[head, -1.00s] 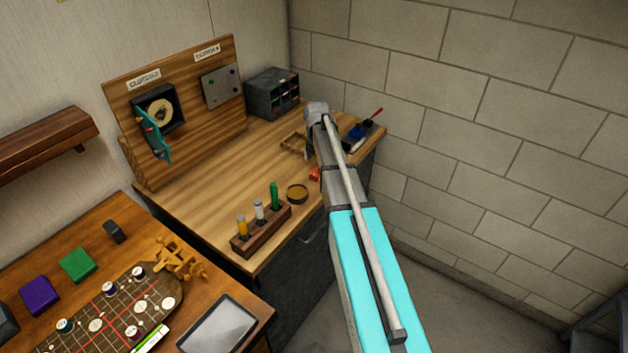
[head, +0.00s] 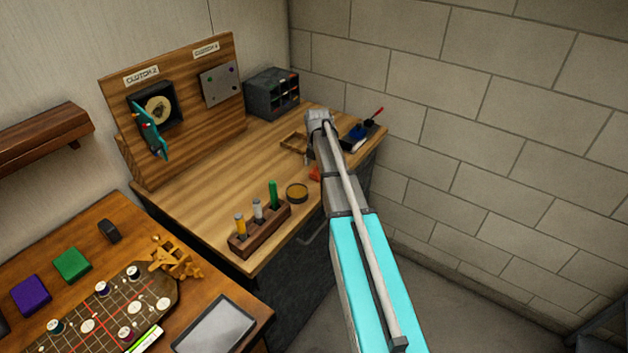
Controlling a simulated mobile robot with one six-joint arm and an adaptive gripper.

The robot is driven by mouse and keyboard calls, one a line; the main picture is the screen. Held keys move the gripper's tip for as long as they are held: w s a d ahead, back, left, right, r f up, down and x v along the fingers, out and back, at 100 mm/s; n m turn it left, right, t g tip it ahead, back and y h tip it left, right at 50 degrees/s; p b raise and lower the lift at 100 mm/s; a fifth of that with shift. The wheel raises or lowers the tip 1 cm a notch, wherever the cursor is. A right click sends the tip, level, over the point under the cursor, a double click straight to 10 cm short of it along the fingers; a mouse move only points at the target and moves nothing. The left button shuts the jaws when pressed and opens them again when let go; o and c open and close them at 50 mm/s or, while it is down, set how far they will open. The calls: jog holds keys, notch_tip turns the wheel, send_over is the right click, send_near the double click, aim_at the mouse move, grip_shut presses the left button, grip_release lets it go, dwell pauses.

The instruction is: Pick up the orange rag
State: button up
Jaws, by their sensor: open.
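A small orange-red patch, likely the orange rag (head: 314,173), lies on the workbench top (head: 205,180) near its front edge. My arm covers its right part, so its full shape is hidden. My arm reaches in from the bottom right, and its far joint is above the back right of the bench. Part of my gripper (head: 308,156) shows as a small grey shape beside the arm, just above the orange patch in the picture. It is open; its fingertips are mostly hidden, and I cannot tell whether it touches the patch.
A small wooden tray (head: 292,142), a drawer box (head: 272,93) and a dark tray (head: 360,135) are further back. A clutch board (head: 178,110) stands at the left.

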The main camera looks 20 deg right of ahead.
jog(key=shift+f+b, duration=0.8)
jog(key=shift+f, duration=0.3)
jog(key=c, duration=1.1)
